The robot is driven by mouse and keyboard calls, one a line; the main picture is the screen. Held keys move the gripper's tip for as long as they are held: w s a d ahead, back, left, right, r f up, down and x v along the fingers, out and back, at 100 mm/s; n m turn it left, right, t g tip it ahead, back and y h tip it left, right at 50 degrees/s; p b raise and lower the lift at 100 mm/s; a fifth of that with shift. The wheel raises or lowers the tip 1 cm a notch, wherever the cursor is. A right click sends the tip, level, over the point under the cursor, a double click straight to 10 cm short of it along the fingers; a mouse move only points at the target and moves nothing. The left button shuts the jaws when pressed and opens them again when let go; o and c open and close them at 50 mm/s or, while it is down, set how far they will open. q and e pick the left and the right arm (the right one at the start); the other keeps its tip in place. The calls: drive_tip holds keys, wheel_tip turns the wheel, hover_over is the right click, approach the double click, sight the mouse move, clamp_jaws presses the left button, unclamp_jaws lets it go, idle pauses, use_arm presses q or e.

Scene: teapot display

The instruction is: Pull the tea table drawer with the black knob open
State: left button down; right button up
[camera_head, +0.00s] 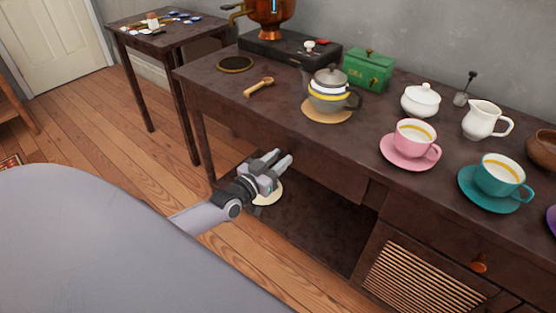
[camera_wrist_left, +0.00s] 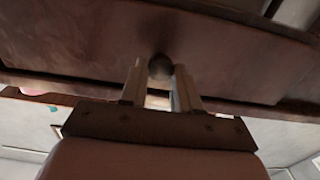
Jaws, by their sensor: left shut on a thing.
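The tea table (camera_head: 225,85) is a long dark brown table along the wall. Its drawer front (camera_head: 325,172) lies under the tabletop and fills much of the left wrist view (camera_wrist_left: 80,45). The round dark knob (camera_wrist_left: 160,67) sits between the fingertips of my left gripper (camera_head: 281,160), which is shut on it. The left wrist view shows this gripper (camera_wrist_left: 160,78) from behind, facing the drawer front. In the head view the gripper hides the knob. A step shows at the drawer front's right end; how far the drawer stands out is hard to tell. My right gripper is not in view.
On the tabletop stand a grey teapot (camera_head: 328,92), a green box (camera_head: 368,71), a pink cup (camera_head: 414,137), a teal cup (camera_head: 498,175) and a white creamer (camera_head: 482,119). Another drawer with an orange knob (camera_head: 479,266) is at right. Open floor (camera_head: 130,155) lies left.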

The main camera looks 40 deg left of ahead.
use_arm(q)
drive_tip(key=shift+s, duration=0.1)
drive_tip(key=s+a+p, duration=0.2)
drive_tip(key=s+p, duration=0.8)
drive_tip(key=s, duration=1.5)
drive_tip(key=shift+s, duration=0.25)
drive_tip(key=c, duration=0.8)
unclamp_jaws()
